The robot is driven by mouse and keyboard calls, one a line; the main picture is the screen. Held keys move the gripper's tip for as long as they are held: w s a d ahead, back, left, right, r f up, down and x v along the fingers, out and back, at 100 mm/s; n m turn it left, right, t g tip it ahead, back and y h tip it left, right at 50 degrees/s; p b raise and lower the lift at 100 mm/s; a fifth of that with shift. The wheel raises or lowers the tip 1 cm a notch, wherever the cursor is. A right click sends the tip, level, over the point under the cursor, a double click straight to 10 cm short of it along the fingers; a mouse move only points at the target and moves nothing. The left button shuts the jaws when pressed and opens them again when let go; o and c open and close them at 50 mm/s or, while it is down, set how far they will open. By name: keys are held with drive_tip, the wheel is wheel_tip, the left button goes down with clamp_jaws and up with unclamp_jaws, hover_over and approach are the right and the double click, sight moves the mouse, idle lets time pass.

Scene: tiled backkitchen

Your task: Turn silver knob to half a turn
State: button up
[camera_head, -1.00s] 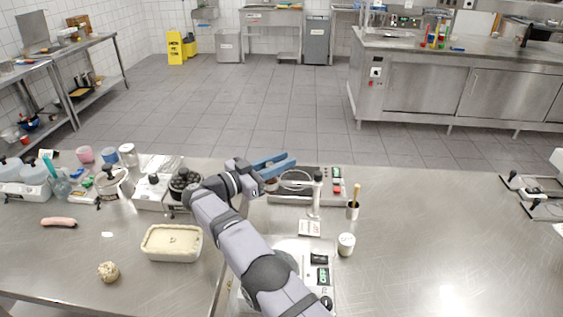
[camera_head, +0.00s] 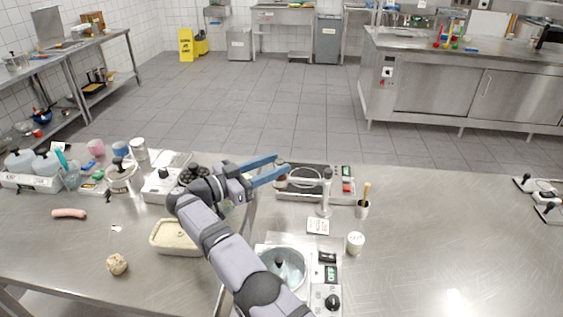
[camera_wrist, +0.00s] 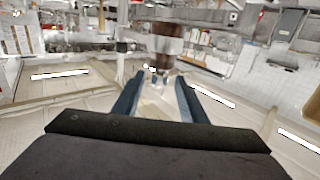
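My gripper (camera_head: 268,170) has two blue fingers, apart with nothing between them, held above the steel table. In the wrist view the fingers (camera_wrist: 158,95) also stand apart, with a brown cylinder (camera_wrist: 166,42) beyond their tips. I cannot pick out a silver knob for certain. A dark round knob (camera_head: 332,302) sits on the front of the white device with a green display, below and right of my gripper. Another device (camera_head: 160,188) to the left carries a small dark knob (camera_head: 163,173). My arm hides part of the table between them.
A metal bowl (camera_head: 287,266) sits on the white device beside my arm. A white cup (camera_head: 355,242), a small pot with a brush (camera_head: 362,208) and a flat device with a red button (camera_head: 347,185) stand near. A cream-filled tub (camera_head: 175,238) is left. The table's right side is mostly clear.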

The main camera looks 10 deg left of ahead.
drive_tip(key=shift+s+a, duration=0.45)
drive_tip(key=shift+s+a+r, duration=0.1)
drive_tip(key=shift+r, duration=0.1)
drive_tip(key=s+r+n+t+y, duration=0.1)
drive_tip(key=s+r+n+t, duration=0.15)
drive_tip(key=r, duration=1.15)
drive_tip(key=n+t+y, duration=0.2)
drive_tip(key=n+y, duration=0.2)
approach(277, 165)
drive_tip(key=w+d, duration=0.3)
drive_tip(key=shift+w+a+r+m+y, duration=0.15)
drive_tip(key=shift+a+m+y, duration=0.3)
drive_tip(key=shift+m, duration=0.5)
